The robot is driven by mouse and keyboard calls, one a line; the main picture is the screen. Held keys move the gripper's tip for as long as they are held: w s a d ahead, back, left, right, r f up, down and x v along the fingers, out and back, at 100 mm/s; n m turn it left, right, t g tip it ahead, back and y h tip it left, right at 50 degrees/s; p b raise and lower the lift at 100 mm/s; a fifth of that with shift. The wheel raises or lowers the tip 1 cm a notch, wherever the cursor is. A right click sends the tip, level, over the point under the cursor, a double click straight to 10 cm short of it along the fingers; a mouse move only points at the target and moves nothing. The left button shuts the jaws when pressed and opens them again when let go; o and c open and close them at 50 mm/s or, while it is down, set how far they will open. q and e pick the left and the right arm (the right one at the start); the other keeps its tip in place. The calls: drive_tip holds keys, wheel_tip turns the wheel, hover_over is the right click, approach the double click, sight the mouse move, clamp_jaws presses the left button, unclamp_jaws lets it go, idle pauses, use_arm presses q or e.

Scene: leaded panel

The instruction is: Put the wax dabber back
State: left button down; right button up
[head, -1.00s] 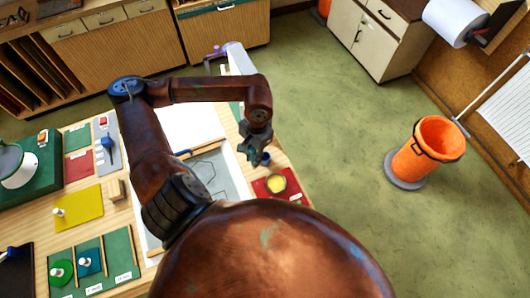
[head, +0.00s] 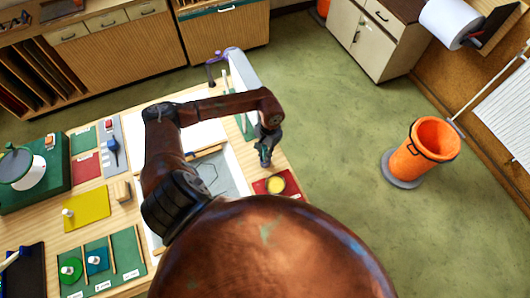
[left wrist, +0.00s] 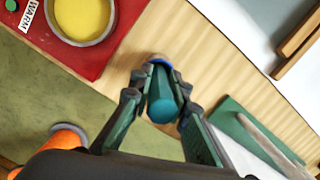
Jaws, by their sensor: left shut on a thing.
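My left gripper (head: 265,155) is over the right edge of the worktable, just behind the red mat (head: 259,188). In the left wrist view the gripper (left wrist: 165,95) is shut on a teal, rounded, upright-looking piece, which I take to be the wax dabber (left wrist: 163,108); a blue part shows at its far end. Its lower end is hidden, so I cannot tell whether it touches the table. The pot of yellow wax (head: 276,184) stands on the red mat, apart from the gripper; it also shows in the left wrist view (left wrist: 83,18). My right gripper is not in view.
The white board with the leaded panel (head: 212,175) lies left of the gripper. A green mat (left wrist: 232,112) with a pale strip lies nearby. Yellow (head: 86,208) and green mats fill the table's left. An orange bin (head: 428,145) stands on the floor.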

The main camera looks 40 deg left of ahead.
use_arm(q)
drive_tip(key=shift+f, duration=0.1)
drive_tip(key=shift+f, duration=0.1)
drive_tip(key=shift+f+b, duration=0.1)
drive_tip(key=shift+b, duration=0.25)
drive_tip(key=c, duration=1.8)
unclamp_jaws()
drive_tip(key=shift+c, duration=0.2)
drive_tip(key=shift+r+p, duration=0.35)
wheel_tip(320, 180, up, 12)
drive_tip(key=w+b, duration=0.1)
drive_tip(key=b, duration=0.3)
drive_tip(key=shift+w+f, duration=0.15)
drive_tip(key=shift+w, duration=0.1)
drive_tip(key=shift+d, duration=0.1)
